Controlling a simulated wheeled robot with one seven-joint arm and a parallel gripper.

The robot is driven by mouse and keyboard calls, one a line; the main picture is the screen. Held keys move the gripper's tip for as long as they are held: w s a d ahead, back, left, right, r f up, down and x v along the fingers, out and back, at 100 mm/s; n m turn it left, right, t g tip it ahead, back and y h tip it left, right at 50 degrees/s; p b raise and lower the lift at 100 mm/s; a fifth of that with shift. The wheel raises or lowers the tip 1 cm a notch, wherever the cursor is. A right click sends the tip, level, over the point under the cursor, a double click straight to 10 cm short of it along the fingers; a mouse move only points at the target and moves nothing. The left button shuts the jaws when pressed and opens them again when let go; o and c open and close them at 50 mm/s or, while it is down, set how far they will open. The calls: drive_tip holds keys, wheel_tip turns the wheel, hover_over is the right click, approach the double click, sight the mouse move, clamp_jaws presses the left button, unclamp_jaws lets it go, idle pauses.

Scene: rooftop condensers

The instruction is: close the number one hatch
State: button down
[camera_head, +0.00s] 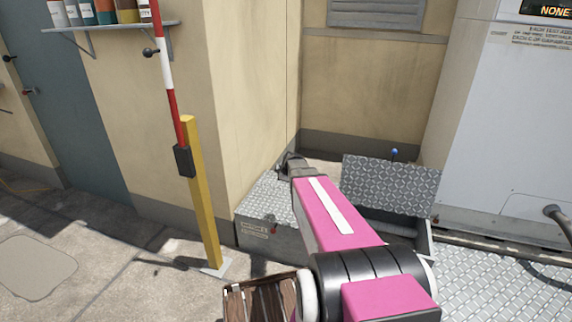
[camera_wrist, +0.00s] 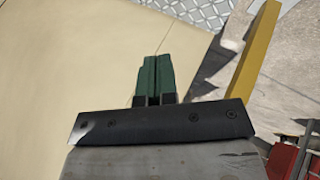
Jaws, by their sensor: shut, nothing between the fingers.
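A low metal box stands in the wall corner with two diamond-plate lids. The left lid (camera_head: 262,201) lies flat, with a label (camera_head: 258,230) below it too small to read. The right lid (camera_head: 388,186) stands raised and tilted, with a blue knob (camera_head: 394,152) at its top edge and a dark opening under it. I cannot tell which is number one. My gripper (camera_head: 287,160) is above the back of the left lid, partly hidden by my pink arm. In the wrist view its green fingers (camera_wrist: 153,76) are shut and empty, against the beige wall.
A yellow post (camera_head: 203,195) with a red and white pole (camera_head: 166,75) stands to the left. A wooden crate (camera_head: 258,299) is at the bottom. A wall shelf (camera_head: 115,26) with bottles is upper left. A grey cabinet (camera_head: 500,130) stands right. Paving at lower left is open.

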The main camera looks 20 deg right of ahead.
drive_tip(key=t, duration=0.1)
hover_over(273, 232)
drive_tip(key=w+d, duration=0.2)
wheel_tip(273, 232, down, 11)
drive_tip(key=shift+h, duration=0.3)
drive_tip(key=s+f, duration=0.1)
drive_tip(key=f, duration=0.3)
drive_tip(key=s+a+f, duration=0.1)
drive_tip(key=f, duration=0.3)
drive_tip(key=s+f, duration=0.1)
drive_tip(key=f, duration=0.3)
drive_tip(key=shift+a+f, duration=0.3)
drive_tip(key=shift+a, duration=0.1)
drive_tip(key=shift+s+f, duration=0.1)
drive_tip(key=shift+f, duration=0.8)
drive_tip(key=shift+f, duration=0.1)
